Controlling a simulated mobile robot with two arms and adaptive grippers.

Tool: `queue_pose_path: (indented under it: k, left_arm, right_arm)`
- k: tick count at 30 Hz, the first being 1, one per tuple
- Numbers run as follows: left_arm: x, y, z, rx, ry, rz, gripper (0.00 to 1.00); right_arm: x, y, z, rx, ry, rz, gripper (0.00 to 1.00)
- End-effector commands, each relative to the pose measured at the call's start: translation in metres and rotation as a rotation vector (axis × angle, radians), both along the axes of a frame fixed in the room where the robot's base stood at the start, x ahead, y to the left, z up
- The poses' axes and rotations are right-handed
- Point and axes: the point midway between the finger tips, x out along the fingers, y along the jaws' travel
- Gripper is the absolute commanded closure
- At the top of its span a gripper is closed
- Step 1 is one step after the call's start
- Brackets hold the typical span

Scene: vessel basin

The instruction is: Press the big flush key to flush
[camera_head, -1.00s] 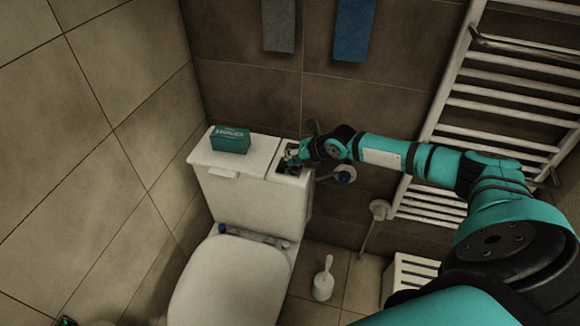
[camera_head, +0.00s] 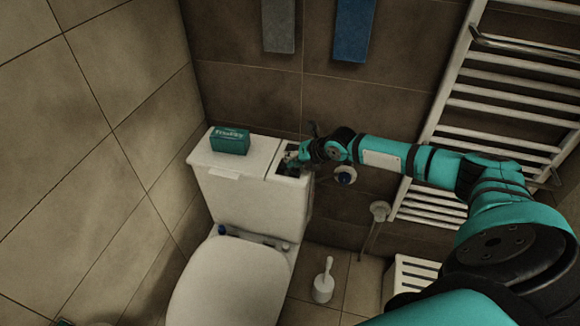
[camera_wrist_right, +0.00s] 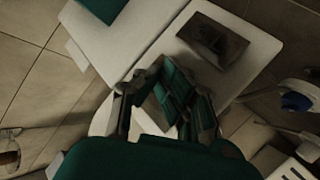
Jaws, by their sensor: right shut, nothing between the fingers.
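The flush plate is a dark, glossy rectangle set in the right part of the white cistern top. It shows in the right wrist view (camera_wrist_right: 213,40). My right gripper is shut and empty, at the right end of the cistern top (camera_head: 258,160). In the right wrist view the gripper (camera_wrist_right: 166,78) lies below and left of the plate. Whether it touches the plate, I cannot tell. My left gripper is not in view.
A green box (camera_head: 230,141) stands on the cistern's left part. The toilet lid (camera_head: 228,285) is below in front. A toilet brush (camera_head: 324,281) stands on the floor to the right. A white towel radiator (camera_head: 500,105) and hanging grey (camera_head: 279,25) and blue (camera_head: 354,30) towels are around.

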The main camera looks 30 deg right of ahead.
Motion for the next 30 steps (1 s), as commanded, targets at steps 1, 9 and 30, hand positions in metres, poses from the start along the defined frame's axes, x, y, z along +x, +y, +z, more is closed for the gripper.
queue_pose_path:
  k: [1,9,30]
  left_arm:
    - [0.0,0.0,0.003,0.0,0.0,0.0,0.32]
    - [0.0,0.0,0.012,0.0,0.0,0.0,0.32]
    - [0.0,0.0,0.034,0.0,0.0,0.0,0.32]
  right_arm:
    - [-0.002,0.001,0.001,0.0,0.005,0.002,1.0]
    - [-0.001,0.001,0.016,0.0,0.004,0.002,1.0]
    - [0.0,0.0,0.047,0.0,0.0,0.0,1.0]
